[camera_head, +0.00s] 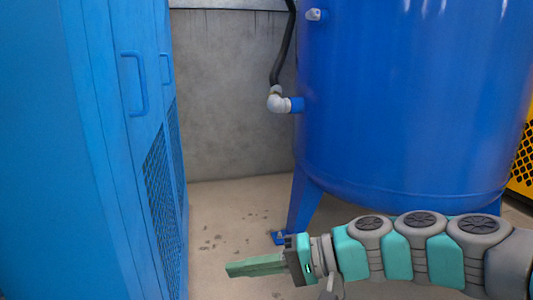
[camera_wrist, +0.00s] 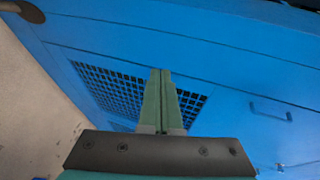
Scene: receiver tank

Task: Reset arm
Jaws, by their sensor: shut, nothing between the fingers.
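My gripper (camera_head: 230,269) reaches in from the lower right of the head view, pointing left toward the blue cabinet. Its green fingers are closed together with nothing between them. In the wrist view my gripper (camera_wrist: 165,73) shows two green fingers side by side, over the cabinet's dark mesh panel. The fingers look apart from the cabinet, though the exact gap is hard to judge. My teal and grey arm stretches across the lower right, in front of the tank's base.
The blue cabinet (camera_head: 95,150) with handles and mesh fills the left; it also fills most of the wrist view (camera_wrist: 220,60). A large blue tank (camera_head: 410,110) on legs stands right, with a white elbow fitting (camera_head: 277,102) and black hose. Concrete floor (camera_head: 235,205) between is clear.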

